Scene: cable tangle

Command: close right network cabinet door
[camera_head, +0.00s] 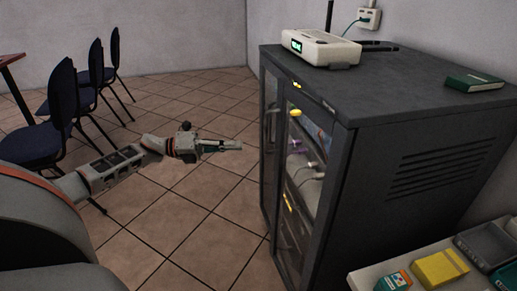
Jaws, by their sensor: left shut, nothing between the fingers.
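The dark grey network cabinet (395,85) stands at the right, its front facing left. Its right door (325,185) is the nearer, framed glass panel on that front. It lies close along the front, but I cannot tell whether it is fully shut. The other door (264,120) is at the far side, seen at a steep angle. Cables and yellow-marked gear show through the glass. My left gripper (234,145) is shut and empty, held above the floor left of the cabinet front and apart from the doors. My right gripper is out of view.
A white router (320,48) and a green book (473,81) lie on the cabinet top. Dark blue chairs (62,90) stand at the left. A side table (415,260) with a yellow box (440,268) is at the bottom right. The tiled floor before the cabinet is clear.

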